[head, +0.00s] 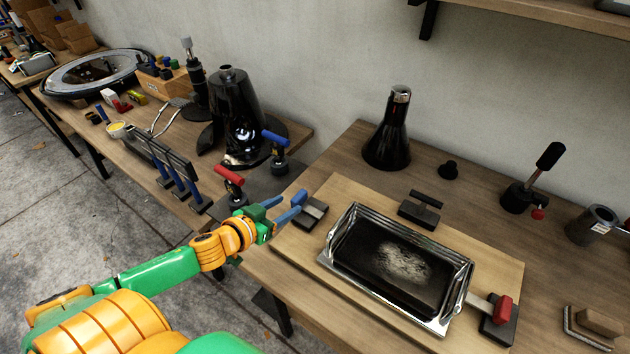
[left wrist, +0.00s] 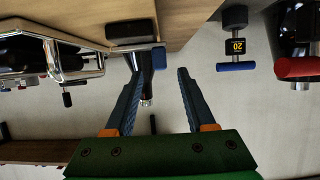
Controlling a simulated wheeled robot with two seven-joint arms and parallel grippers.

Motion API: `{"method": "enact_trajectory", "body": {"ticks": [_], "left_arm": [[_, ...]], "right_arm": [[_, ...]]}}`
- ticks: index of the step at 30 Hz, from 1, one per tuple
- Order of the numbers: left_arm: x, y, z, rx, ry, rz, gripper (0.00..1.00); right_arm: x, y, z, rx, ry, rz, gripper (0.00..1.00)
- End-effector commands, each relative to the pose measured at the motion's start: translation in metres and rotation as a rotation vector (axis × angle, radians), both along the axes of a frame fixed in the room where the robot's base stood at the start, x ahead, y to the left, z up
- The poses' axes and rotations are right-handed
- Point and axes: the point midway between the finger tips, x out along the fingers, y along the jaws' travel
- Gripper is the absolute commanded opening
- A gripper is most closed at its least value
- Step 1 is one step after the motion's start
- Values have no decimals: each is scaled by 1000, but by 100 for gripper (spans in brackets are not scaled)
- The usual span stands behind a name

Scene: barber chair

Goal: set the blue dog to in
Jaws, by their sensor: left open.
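The blue dog (head: 314,212) is a dark block at the left side of a metal-framed tray (head: 345,225) on a wooden board. In the left wrist view the dog's dark block (left wrist: 130,31) is at the upper middle, with a blue end (left wrist: 159,58) facing me. My left gripper (head: 298,204) is open, its blue fingers pointing at the dog's outer end. In the left wrist view the blue end lies between or just beyond the fingertips (left wrist: 161,71); I cannot tell whether they touch. The fingers partly hide the dog in the head view. My right gripper is not in view.
A red dog (head: 502,309) is at the tray's right and a black dog (head: 419,210) behind it. Blue-handled (head: 275,138) and red-handled (head: 229,175) tools stand left of the board (head: 500,262). A black cone-shaped flask (head: 388,140) and a lever (head: 535,175) stand behind.

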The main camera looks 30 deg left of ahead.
Motion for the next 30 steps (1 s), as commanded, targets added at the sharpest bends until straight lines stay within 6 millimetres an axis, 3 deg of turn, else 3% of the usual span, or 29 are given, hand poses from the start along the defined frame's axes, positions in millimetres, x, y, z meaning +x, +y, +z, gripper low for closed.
{"method": "enact_trajectory", "body": {"ticks": [5,16,28,29,30], "left_arm": [[10,-1,-5,-1,-2,1,55],[56,-4,-24,-1,-1,3,55],[65,-5,-29,1,2,1,55],[65,-5,-29,1,2,1,52],[65,-5,-29,1,2,1,42]], "right_arm": [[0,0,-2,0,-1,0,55],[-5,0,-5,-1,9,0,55],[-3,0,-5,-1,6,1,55],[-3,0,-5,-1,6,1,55],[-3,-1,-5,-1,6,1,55]]}}
